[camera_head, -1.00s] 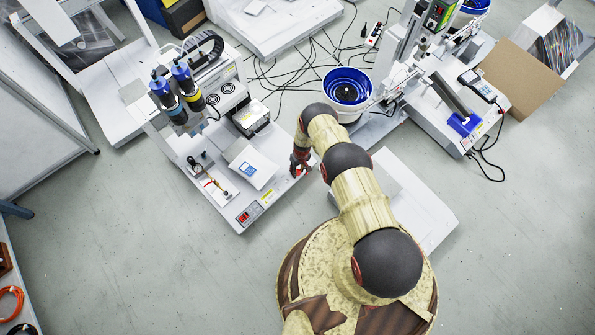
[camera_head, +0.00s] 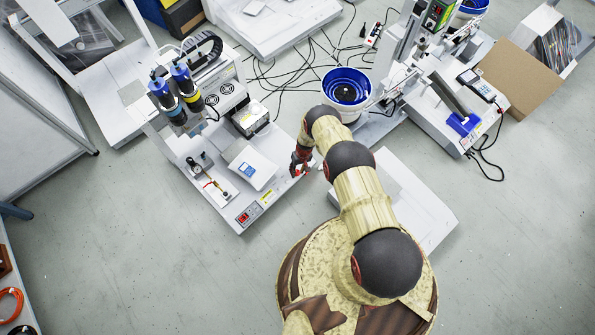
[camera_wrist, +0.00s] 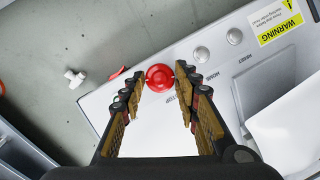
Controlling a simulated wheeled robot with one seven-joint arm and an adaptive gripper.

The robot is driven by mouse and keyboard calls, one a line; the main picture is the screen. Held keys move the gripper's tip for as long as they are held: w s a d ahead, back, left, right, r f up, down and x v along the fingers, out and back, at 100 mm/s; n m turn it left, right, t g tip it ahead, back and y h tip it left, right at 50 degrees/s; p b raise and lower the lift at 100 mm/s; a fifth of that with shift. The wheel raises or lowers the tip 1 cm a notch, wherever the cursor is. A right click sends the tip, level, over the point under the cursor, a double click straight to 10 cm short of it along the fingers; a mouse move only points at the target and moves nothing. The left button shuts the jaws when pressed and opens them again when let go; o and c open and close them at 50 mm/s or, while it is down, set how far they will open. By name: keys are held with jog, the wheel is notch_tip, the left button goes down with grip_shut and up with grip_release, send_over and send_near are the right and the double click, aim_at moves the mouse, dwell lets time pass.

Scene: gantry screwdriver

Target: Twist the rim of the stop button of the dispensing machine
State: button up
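The dispensing machine (camera_head: 212,203) stands left of my arm in the head view, with a white base and blue-topped cylinders. Its round red stop button (camera_wrist: 159,77) is at the top centre of the wrist view, near the edge of the white panel, beside a partly hidden label ending in "TOP". My gripper (camera_wrist: 159,71) is open, with one fingertip on each side of the button and only narrow gaps in the picture. I cannot tell whether either finger touches the rim. In the head view my gripper (camera_head: 301,163) is at the machine's right corner and largely hides the button.
Two grey round buttons (camera_wrist: 218,44) and a yellow warning label (camera_wrist: 275,20) lie right of the stop button. A white knob-like part (camera_wrist: 75,78) shows beyond the panel edge. A blue bowl feeder (camera_head: 347,90) stands behind my arm. Grey floor is free at the front left.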

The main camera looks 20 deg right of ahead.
jog(key=o, duration=0.4)
jog(key=shift+c, duration=0.2)
jog(key=shift+r, duration=0.1)
notch_tip(320, 180, up, 12)
jog(key=d, duration=0.2)
jog(key=shift+w+f, duration=0.2)
dwell(0.5)
